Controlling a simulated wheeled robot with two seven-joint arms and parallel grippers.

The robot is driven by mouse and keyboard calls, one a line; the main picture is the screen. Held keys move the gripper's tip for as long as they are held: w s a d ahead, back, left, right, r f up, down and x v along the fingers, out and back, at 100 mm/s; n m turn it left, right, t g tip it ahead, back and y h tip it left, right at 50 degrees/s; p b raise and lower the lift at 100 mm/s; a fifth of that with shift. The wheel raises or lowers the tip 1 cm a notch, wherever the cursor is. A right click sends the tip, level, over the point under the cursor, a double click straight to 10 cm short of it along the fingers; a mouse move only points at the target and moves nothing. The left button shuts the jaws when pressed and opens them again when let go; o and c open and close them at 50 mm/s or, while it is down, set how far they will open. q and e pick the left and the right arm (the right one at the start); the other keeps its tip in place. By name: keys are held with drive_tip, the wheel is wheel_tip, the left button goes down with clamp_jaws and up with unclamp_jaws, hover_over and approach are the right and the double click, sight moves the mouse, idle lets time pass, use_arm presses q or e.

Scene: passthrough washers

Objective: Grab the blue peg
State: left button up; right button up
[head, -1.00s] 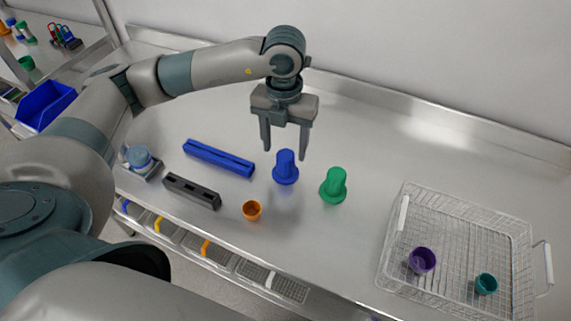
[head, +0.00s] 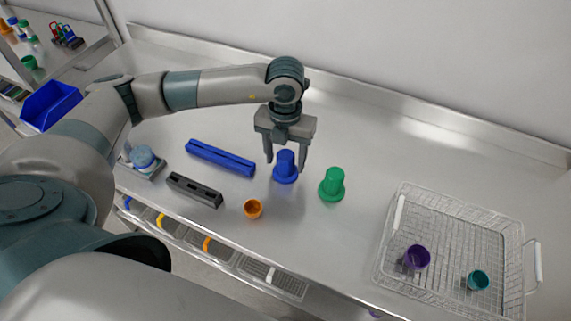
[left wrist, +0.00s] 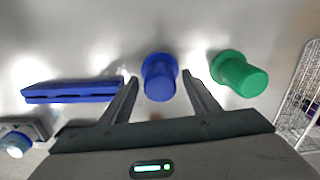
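The blue peg (head: 286,168) stands upright on the metal counter, its wide flange at the bottom. My left gripper (head: 286,163) is open and points down over it, with one finger on either side of the peg's upper part in the head view. In the left wrist view the blue peg (left wrist: 159,80) shows between the two open fingers (left wrist: 160,82), with a gap on each side. Whether either finger touches it, I cannot tell. My right gripper is not in view.
A green peg (head: 332,185) stands just right of the blue one. A blue slotted bar (head: 220,157), a dark grey block (head: 194,190) and an orange cup (head: 253,209) lie to the left and front. A wire basket (head: 452,215) with purple and teal cups is at right.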

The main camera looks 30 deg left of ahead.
use_arm(q)
drive_tip(key=c, duration=1)
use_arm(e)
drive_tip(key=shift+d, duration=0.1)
